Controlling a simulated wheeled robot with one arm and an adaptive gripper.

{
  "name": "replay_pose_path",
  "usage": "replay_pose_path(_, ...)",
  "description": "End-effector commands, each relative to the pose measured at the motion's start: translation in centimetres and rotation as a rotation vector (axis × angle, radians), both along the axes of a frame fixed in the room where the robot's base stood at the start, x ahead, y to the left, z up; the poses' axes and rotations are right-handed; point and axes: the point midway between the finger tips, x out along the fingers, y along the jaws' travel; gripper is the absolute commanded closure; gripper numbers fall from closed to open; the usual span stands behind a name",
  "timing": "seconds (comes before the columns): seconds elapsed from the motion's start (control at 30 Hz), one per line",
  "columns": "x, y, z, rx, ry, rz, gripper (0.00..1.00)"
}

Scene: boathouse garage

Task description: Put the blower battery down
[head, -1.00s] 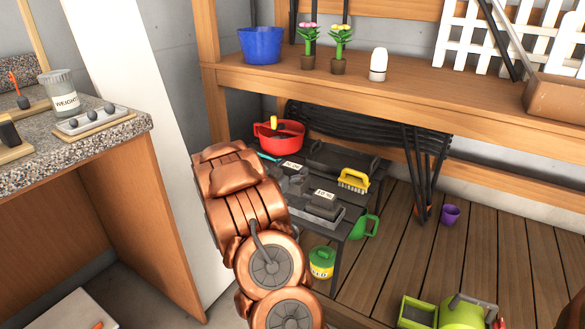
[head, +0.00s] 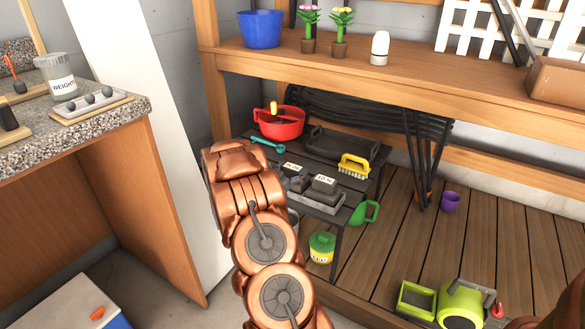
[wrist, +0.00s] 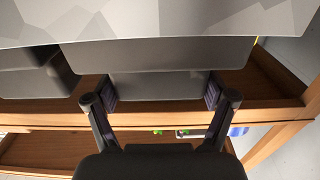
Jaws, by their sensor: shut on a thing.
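In the wrist view my gripper (wrist: 161,94) has a finger on either side of a dark grey block, the blower battery (wrist: 160,86), and is shut on it. A wider grey body with a faceted pattern (wrist: 150,22) fills the top of that view, and I cannot tell whether it is part of the battery. In the head view my copper arm hides the gripper and the held battery. The arm stands in front of the left end of a low dark table (head: 318,207).
A wooden shelf (head: 400,72) overhangs behind.

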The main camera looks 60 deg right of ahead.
Motion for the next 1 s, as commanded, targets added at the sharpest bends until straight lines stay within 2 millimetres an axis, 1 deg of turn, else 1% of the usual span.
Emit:
replay_pose_path(0.33, 0.03, -0.02, 0.14, -0.003, -0.001, 0.000, 0.84)
replay_pose_path(0.97, 0.00, -0.03, -0.50, -0.003, -0.001, -0.001, 0.84)
replay_pose_path(1.0, 0.01, -0.04, -0.50, -0.003, -0.002, -0.001, 0.15)
